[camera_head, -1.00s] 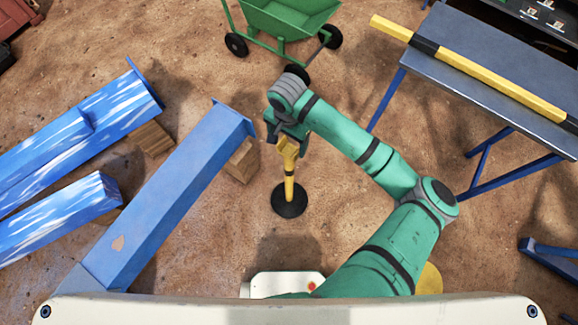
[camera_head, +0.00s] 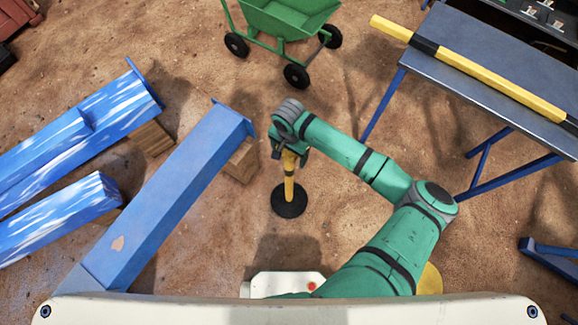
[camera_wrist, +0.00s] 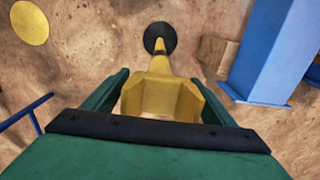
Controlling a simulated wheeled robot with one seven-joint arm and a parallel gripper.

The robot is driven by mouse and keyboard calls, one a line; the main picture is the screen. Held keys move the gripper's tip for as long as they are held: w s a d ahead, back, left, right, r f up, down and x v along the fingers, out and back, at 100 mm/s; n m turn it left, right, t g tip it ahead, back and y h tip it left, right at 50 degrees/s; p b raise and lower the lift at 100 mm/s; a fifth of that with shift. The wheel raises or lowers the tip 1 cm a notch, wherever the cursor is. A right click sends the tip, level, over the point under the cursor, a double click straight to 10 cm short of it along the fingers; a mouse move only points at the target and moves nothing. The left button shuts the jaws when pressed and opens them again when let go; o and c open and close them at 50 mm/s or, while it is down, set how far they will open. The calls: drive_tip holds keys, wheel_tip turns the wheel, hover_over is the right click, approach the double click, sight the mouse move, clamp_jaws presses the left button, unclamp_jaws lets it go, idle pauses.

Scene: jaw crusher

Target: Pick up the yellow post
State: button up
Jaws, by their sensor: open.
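The yellow post (camera_head: 289,186) stands upright on a round black base on the dirt floor, with a dark band on its shaft. In the wrist view the post's wide yellow head (camera_wrist: 161,98) sits between the two green fingers of my gripper (camera_wrist: 160,92), with its black base beyond. My gripper (camera_head: 289,150) is open, at the top of the post, and hides most of its head in the head view. I cannot tell whether the fingers touch it.
Blue steel beams (camera_head: 175,190) on wooden blocks (camera_head: 242,161) lie close to the left. A table (camera_head: 480,75) with a yellow and black bar (camera_head: 470,68) stands at the right. A green cart (camera_head: 288,18) is behind. A yellow disc (camera_head: 430,280) lies near my base.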

drive_tip(key=c, duration=1.9)
drive_tip(key=shift+w, duration=0.1)
clamp_jaws()
drive_tip(key=shift+r, duration=0.1)
